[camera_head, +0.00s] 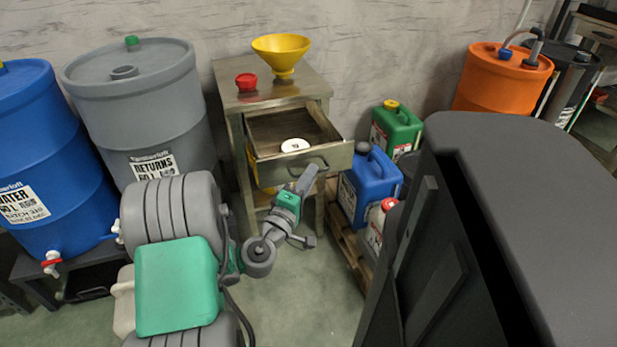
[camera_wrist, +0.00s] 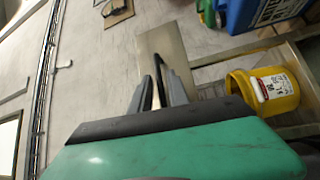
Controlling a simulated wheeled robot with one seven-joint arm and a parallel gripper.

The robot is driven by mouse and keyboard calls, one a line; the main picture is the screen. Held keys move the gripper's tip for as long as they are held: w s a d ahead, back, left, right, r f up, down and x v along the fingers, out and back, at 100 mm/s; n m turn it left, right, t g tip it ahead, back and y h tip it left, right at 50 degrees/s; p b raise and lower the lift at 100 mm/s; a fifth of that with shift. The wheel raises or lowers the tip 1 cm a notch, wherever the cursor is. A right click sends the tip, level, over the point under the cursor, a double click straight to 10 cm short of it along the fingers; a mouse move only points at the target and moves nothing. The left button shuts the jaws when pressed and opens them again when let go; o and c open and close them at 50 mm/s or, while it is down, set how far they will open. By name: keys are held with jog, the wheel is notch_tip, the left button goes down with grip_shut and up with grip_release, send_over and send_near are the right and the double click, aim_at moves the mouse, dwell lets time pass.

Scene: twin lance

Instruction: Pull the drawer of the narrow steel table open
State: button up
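The narrow steel table (camera_head: 240,150) stands against the wall in the head view. Its drawer (camera_head: 335,156) is pulled out well past the table front, with its inside open to view. A white object (camera_head: 295,145) with dark marks lies in the drawer. The handle (camera_head: 318,166) is on the drawer front. My gripper (camera_head: 309,172) is at the handle, its fingers close together. In the wrist view, the fingers (camera_wrist: 162,88) stand on either side of the dark handle (camera_wrist: 158,68), against the steel drawer front (camera_wrist: 165,45). The fingertip contact is partly hidden.
A yellow funnel (camera_head: 281,50) and a red cap (camera_head: 246,82) sit on the tabletop. A yellow container (camera_wrist: 268,88) is under the drawer. A grey drum (camera_head: 140,100) stands left; blue (camera_head: 370,185) and green (camera_head: 396,127) jugs stand right on a pallet. Floor in front is clear.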

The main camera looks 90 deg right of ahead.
jog(key=shift+o, duration=0.8)
jog(key=shift+w, duration=0.1)
jog(key=b+v, duration=0.3)
jog(key=v, duration=0.4)
jog(key=shift+a+b, duration=0.3)
jog(key=shift+a, duration=0.05)
jog(key=shift+w, duration=0.1)
